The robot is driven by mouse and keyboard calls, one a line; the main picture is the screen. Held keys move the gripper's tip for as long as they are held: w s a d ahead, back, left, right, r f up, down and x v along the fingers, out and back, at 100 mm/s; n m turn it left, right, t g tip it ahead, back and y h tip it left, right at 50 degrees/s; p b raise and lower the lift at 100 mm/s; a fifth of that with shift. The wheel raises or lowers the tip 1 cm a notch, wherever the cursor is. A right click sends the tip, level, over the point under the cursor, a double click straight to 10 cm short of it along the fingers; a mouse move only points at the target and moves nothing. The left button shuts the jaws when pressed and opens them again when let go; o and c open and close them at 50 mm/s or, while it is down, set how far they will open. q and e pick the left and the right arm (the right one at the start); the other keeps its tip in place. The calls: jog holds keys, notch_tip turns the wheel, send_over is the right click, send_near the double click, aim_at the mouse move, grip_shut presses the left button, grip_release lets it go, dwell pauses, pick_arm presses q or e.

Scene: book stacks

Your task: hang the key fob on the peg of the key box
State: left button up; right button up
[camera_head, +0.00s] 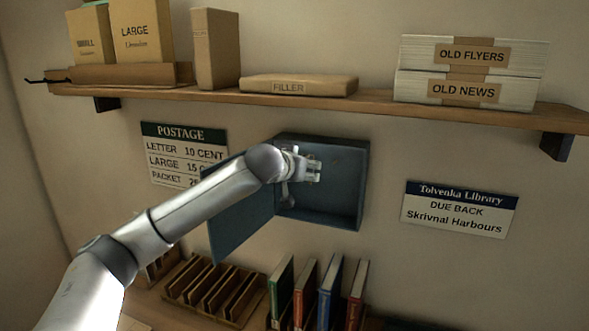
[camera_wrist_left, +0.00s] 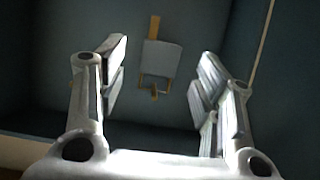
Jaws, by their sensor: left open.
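The blue key box (camera_head: 352,190) is open on the wall, its door (camera_head: 243,225) swung out to the left. My left gripper (camera_head: 317,171) reaches into its opening. In the left wrist view the gripper (camera_wrist_left: 158,90) is open, its fingers apart on either side of the grey key fob (camera_wrist_left: 161,58). Neither finger appears to touch the fob. A brass loop shows at the fob's lower edge, by a small brass peg (camera_wrist_left: 154,93); the loop appears to be at the peg, but I cannot tell whether it is around it. The fob is not distinguishable in the head view.
A shelf (camera_head: 375,101) with boxes and paper stacks runs above the box. A postage sign (camera_head: 180,150) hangs left and a library sign (camera_head: 460,208) right. Upright books (camera_head: 328,290) and a wooden rack (camera_head: 210,290) stand below.

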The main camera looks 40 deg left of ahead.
pick_arm(q)
jog(key=v, duration=1.1)
jog(key=shift+s, duration=0.3)
jog(key=shift+r, duration=0.1)
